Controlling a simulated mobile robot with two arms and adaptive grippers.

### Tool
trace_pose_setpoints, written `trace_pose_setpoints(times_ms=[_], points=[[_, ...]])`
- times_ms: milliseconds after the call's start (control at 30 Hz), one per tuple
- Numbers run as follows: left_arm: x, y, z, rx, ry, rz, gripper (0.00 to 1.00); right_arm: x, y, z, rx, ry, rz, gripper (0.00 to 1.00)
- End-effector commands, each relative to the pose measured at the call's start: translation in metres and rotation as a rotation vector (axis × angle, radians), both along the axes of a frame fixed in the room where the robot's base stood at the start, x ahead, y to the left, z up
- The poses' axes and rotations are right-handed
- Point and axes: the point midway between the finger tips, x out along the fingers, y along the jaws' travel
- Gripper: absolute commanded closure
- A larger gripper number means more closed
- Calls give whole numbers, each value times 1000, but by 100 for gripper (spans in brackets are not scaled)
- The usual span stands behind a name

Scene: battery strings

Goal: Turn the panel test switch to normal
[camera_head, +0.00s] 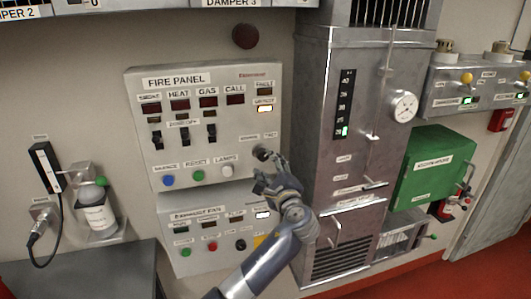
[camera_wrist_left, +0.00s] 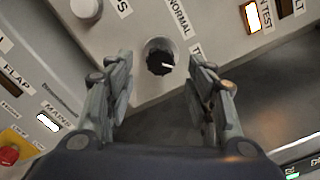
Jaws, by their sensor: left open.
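The panel test switch (camera_head: 261,153) is a small black round knob at the lower right of the grey fire panel (camera_head: 150,100). In the left wrist view the knob (camera_wrist_left: 160,57) carries a white pointer mark aimed right and slightly down, towards a partly hidden label starting with T. The NORMAL label (camera_wrist_left: 179,18) is above it. My left gripper (camera_head: 268,171) is open just below and in front of the knob. In the wrist view its two fingers (camera_wrist_left: 162,88) stand either side of the knob, with gaps visible on both sides.
Blue (camera_head: 168,180), green (camera_head: 198,176) and white (camera_head: 227,171) buttons sit left of the switch. An exhaust fan panel (camera_head: 178,205) is below. A tall metal cabinet (camera_head: 315,120) stands to the right.

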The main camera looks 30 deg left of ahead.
Motion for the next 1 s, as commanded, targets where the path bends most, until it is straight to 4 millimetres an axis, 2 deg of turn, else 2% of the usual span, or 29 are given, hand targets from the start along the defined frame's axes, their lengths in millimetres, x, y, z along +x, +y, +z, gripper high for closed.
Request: trace_pose_setpoints(times_ms=[33,300,500,800,833,867,1000], points=[[7,9,4,2,4,2,50,0,0,8,0,0,0,100],[32,37,2,0,2,0,50,0,0,21,0,0,0,100],[40,46,0,-2,0,-1,50,0,0,25,0,0,0,100],[41,48,-1,-3,1,-3,50,0,0,24,-1,0,-1,100],[41,48,-1,-3,1,-2,53,0,0,24,-1,0,-1,100],[41,48,-1,-3,1,-2,60,0,0,24,-1,0,-1,100],[41,48,-1,-3,1,-2,91,0,-1,24,-1,0,-1,100]])
